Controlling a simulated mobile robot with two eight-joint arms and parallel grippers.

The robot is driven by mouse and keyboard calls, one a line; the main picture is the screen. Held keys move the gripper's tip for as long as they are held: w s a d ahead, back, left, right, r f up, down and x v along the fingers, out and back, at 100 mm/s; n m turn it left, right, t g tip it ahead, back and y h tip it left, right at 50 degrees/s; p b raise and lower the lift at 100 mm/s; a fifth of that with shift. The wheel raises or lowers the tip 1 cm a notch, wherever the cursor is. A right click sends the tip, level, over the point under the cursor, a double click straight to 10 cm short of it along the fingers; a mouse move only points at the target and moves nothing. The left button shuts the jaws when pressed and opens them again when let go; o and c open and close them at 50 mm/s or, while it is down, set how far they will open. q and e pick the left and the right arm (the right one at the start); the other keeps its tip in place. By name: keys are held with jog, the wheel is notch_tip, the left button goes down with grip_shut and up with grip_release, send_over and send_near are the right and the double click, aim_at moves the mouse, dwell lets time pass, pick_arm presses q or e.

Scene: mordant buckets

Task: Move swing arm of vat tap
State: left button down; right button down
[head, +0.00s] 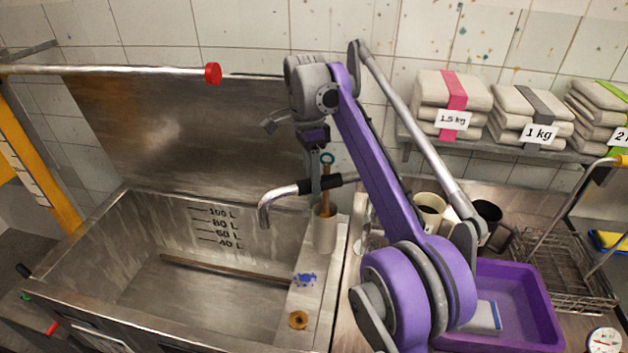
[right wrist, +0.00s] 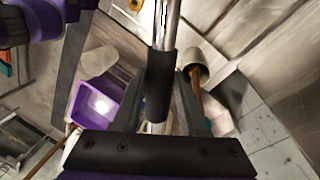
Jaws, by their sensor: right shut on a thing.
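The swing arm of the vat tap (head: 282,192) is a chrome tube with a down-bent spout at its left end and a black sleeve. Its spout hangs over the right part of the steel vat (head: 130,215). My right gripper (head: 315,187) comes down from above and is shut on the swing arm at the black sleeve. In the right wrist view the sleeve (right wrist: 161,85) lies between the two fingers, with chrome tube beyond it. The tap's pivot is hidden behind my purple right arm. My left gripper is not in view.
A grey cup (head: 325,236) with a wooden-handled tool stands on the vat's right ledge, close below the swing arm. A blue knob (head: 304,280) and brass ring (head: 298,320) are nearer. A purple basin (head: 515,300), mugs (head: 430,208) and wire rack (head: 565,265) stand right.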

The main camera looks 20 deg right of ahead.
dwell(0.3)
jog(key=shift+c, duration=2.2)
grip_release()
jog(key=shift+d, duration=0.1)
